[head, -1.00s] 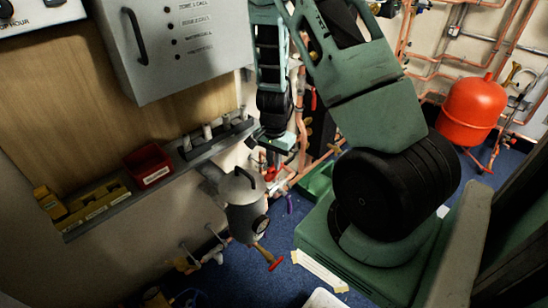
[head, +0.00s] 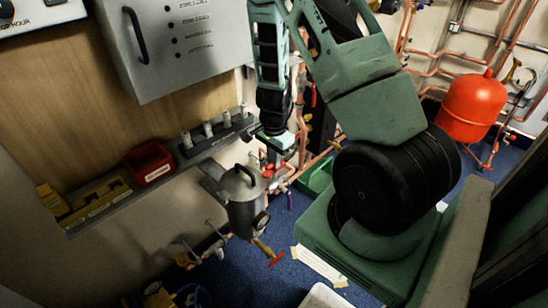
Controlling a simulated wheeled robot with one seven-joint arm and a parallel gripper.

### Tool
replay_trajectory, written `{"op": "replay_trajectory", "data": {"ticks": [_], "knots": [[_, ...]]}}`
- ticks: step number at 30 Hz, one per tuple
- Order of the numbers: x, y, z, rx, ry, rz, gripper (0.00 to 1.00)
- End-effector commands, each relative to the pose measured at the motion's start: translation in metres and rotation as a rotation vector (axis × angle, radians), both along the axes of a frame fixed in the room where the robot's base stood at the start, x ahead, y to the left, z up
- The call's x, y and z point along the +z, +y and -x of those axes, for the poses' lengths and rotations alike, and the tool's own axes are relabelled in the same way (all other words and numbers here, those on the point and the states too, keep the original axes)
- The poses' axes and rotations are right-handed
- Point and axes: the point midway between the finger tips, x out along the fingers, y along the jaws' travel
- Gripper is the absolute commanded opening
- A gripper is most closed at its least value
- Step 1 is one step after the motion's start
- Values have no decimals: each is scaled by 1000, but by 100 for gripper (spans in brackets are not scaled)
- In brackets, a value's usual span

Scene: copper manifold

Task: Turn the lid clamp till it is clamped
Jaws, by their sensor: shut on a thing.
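A grey pot (head: 245,216) with a domed lid (head: 239,182) and an arched handle stands below the wall shelf, left of my arm. A small red part (head: 268,171) at the right edge of the lid looks like the lid clamp. My gripper (head: 274,162) points down at the lid's right side and is shut on this red part. The fingers are small and partly merge with the pipes behind, so the exact grip and the clamp's angle are hard to tell.
A shelf holds a red bin (head: 149,164) and yellow boxes (head: 95,199). A grey cabinet (head: 178,45) hangs above. Copper pipes run behind my gripper. A red tank (head: 470,106) stands at the right. A red-handled valve (head: 275,259) sticks out below the pot.

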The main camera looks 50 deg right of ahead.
Motion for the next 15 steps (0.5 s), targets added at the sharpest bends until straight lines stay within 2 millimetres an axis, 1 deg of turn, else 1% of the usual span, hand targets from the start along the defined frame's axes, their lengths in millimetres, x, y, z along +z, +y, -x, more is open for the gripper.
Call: {"op": "replay_trajectory", "data": {"ticks": [1,3,11,15], "knots": [[1,-1,-1,-4,-4,3,18],[1,-1,-1,-3,-3,2,34],[1,-1,0,-1,-1,1,34],[10,0,-1,1,-3,2,34]]}}
